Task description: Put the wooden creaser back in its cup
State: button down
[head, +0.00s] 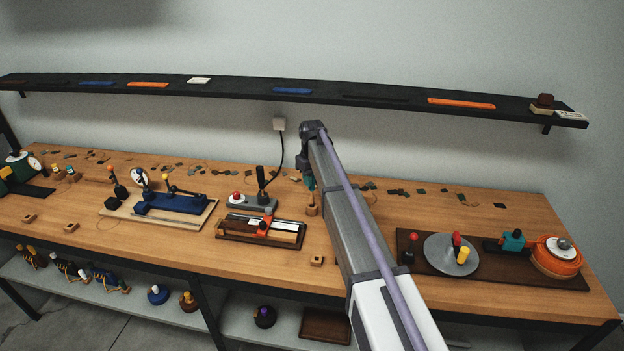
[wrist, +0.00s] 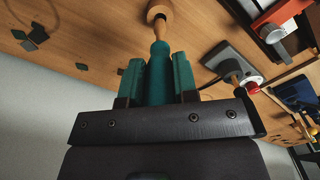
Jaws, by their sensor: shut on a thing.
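My gripper (head: 310,183) is shut on the wooden creaser, held between its two teal fingers (wrist: 158,82). In the wrist view the creaser (wrist: 160,62) has a teal upper part, and a slim wooden end points away from the gripper. The wooden cup (wrist: 160,11) is at the top edge there, partly cut off. The creaser's end overlaps the cup's opening; I cannot tell whether it is inside or just above. In the head view the cup (head: 312,210) stands on the bench right below my gripper. The creaser is mostly hidden there.
A grey-based press with a black lever (head: 260,190) stands just left of the cup. A dark tray with a wooden block (head: 262,232) is in front of it. A small wooden block (head: 316,260) lies nearer the front edge. Flat dark pieces (head: 398,191) lie along the back.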

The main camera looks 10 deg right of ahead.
jog(key=shift+f, duration=0.1)
jog(key=shift+f+b, duration=2)
jog(key=shift+b, duration=0.1)
jog(key=c, duration=0.8)
grip_release()
jog(key=shift+r, duration=0.1)
notch_tip(320, 180, up, 11)
jog(key=p, duration=1.1)
